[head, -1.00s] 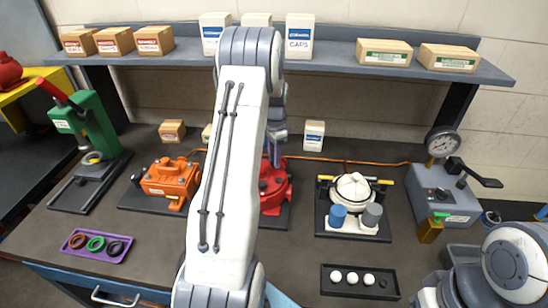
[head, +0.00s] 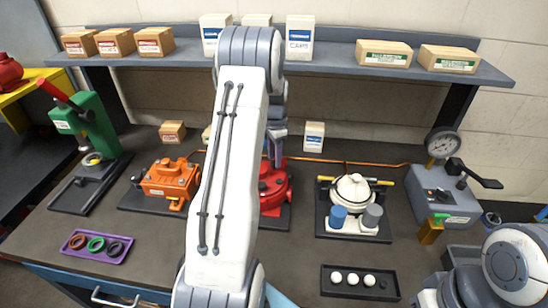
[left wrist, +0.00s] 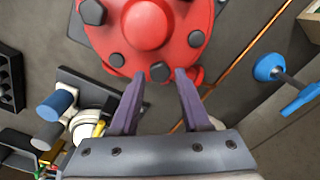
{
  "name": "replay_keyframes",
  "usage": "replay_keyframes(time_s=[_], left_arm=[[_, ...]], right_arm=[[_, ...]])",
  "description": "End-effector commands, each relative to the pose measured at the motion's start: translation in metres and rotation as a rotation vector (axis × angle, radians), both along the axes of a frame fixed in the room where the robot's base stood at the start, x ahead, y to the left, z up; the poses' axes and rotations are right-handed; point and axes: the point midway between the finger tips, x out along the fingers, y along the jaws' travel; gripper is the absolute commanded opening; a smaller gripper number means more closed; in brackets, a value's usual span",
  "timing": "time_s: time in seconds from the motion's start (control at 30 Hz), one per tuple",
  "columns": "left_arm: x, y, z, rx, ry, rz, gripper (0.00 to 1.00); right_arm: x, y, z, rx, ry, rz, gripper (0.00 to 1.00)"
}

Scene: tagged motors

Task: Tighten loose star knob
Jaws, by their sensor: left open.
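The red round motor (head: 273,186) stands on a dark plate at the middle of the bench, partly hidden behind my left arm. In the left wrist view its red face (left wrist: 148,28) fills the top, with several dark knobs around a raised centre. One dark knob (left wrist: 160,71) at the lower rim appears between the fingertips of my left gripper (left wrist: 160,76). The fingers are open, one on each side; I cannot tell whether they touch it. In the head view, the left gripper (head: 277,150) is mostly hidden by the arm. My right gripper is out of view.
An orange motor (head: 170,178) stands to the left and a white one (head: 353,188) to the right. A purple tray of rings (head: 97,246) and a black tray (head: 360,293) lie in front. A gauge unit (head: 440,190) is at right. An orange cable (head: 340,162) runs behind.

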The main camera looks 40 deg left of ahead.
Motion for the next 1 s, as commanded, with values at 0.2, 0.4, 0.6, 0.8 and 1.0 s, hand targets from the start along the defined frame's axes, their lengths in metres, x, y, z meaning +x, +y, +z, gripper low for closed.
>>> replay_keyframes(time_s=[0.2,0.4,0.6,0.8,1.0], left_arm=[[0.001,0.001,0.037,0.004,-0.007,0.0,0.47],[0.0,0.001,0.075,0.004,-0.006,0.0,0.47],[0.0,0.001,0.097,0.002,-0.003,0.0,0.47],[0.0,0.001,0.1,0.001,-0.002,0.0,0.47],[0.0,0.0,0.1,0.001,-0.002,0.0,0.47]], right_arm=[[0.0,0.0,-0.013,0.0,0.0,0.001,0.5],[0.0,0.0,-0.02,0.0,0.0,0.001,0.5],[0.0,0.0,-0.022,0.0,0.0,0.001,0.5],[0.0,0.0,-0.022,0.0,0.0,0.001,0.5],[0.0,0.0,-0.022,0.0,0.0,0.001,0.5]])
